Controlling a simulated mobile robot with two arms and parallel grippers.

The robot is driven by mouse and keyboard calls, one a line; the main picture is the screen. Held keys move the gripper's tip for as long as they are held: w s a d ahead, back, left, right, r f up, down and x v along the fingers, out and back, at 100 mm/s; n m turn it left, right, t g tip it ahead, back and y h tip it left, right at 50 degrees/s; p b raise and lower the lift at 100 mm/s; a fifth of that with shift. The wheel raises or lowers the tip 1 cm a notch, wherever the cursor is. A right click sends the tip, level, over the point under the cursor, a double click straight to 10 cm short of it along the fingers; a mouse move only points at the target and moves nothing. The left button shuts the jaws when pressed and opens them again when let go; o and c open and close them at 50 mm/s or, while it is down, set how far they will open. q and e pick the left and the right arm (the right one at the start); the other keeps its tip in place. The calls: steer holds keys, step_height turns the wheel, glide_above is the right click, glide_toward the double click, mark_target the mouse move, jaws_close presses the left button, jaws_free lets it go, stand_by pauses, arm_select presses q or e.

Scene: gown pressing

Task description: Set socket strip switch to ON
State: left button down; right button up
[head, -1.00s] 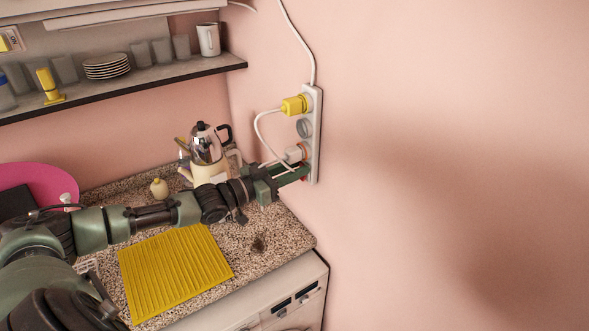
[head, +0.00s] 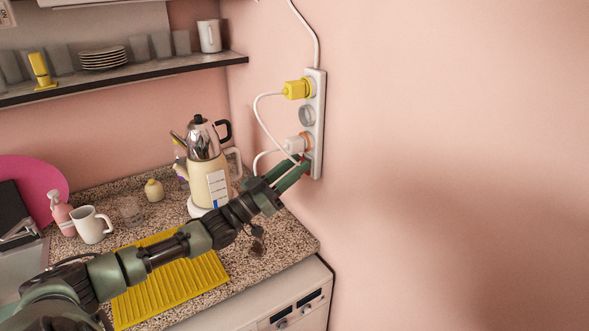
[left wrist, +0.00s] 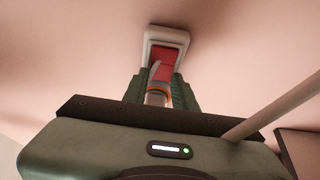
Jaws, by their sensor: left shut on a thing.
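The white socket strip (head: 319,125) is mounted upright on the pink wall. Its red switch (left wrist: 170,58) shows at the strip's end in the left wrist view; the head view mostly hides it behind my fingers. I cannot tell its ON or OFF position. My left gripper (head: 300,167) is at the strip's lower end, just below the white plug (head: 296,145). In the left wrist view its fingers (left wrist: 161,82) point at the switch, slightly apart. My right gripper is not in view.
A yellow plug (head: 297,89) sits in the upper socket, with white cables looping left of the strip. A kettle (head: 208,178) stands left of my gripper on the speckled counter. A shelf (head: 140,77) is above. The wall right of the strip is clear.

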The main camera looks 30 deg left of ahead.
arm_select(q)
steer(key=c, duration=1.1)
jaws_free()
steer(key=shift+b+v, duration=0.9)
steer(key=shift+v, duration=3)
